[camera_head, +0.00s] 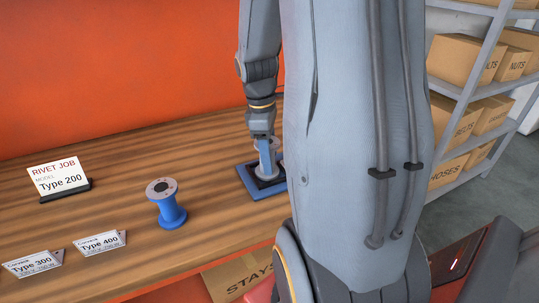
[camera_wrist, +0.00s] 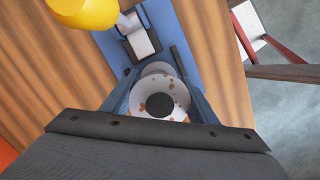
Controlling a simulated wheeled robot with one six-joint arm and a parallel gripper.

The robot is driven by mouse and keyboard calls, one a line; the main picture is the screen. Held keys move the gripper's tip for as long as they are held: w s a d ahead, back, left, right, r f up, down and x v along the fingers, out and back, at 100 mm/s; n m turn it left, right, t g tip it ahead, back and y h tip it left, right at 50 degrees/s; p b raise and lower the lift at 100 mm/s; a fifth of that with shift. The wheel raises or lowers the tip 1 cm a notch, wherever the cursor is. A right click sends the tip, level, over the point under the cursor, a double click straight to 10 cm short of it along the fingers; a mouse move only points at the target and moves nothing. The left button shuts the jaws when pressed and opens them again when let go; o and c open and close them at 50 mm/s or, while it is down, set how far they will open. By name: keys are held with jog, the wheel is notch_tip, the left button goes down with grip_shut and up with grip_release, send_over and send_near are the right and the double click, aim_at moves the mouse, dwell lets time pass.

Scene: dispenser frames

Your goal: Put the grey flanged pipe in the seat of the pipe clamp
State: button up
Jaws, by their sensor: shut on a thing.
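The grey flanged pipe (camera_wrist: 178,97) is between the fingers of my gripper (camera_wrist: 158,75) in the wrist view. Its pale, rust-spotted end flange with a dark bore faces the camera, and part of a second flange shows beyond it. In the head view my gripper (camera_head: 267,172) points down over the blue base (camera_head: 248,185) of the pipe clamp, and the pipe is mostly hidden by the fingers. The blue base (camera_wrist: 187,22) also shows in the wrist view, with a grey metal part on it. The seat is hidden, so I cannot tell whether the pipe touches it.
A blue spool-shaped flanged pipe (camera_head: 170,211) stands upright on the wooden bench (camera_head: 120,180), left of the clamp. Several label signs stand further left, including the Rivet Job sign (camera_head: 58,175). A rounded yellow part (camera_wrist: 85,10) is near the clamp. Shelves with boxes stand right.

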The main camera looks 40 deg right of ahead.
jog(key=o, duration=1.5)
jog(key=shift+f, duration=0.1)
jog(key=r, duration=0.8)
jog(key=w+a+r+b, duration=0.1)
jog(key=r, duration=0.3)
jog(key=shift+r, duration=0.1)
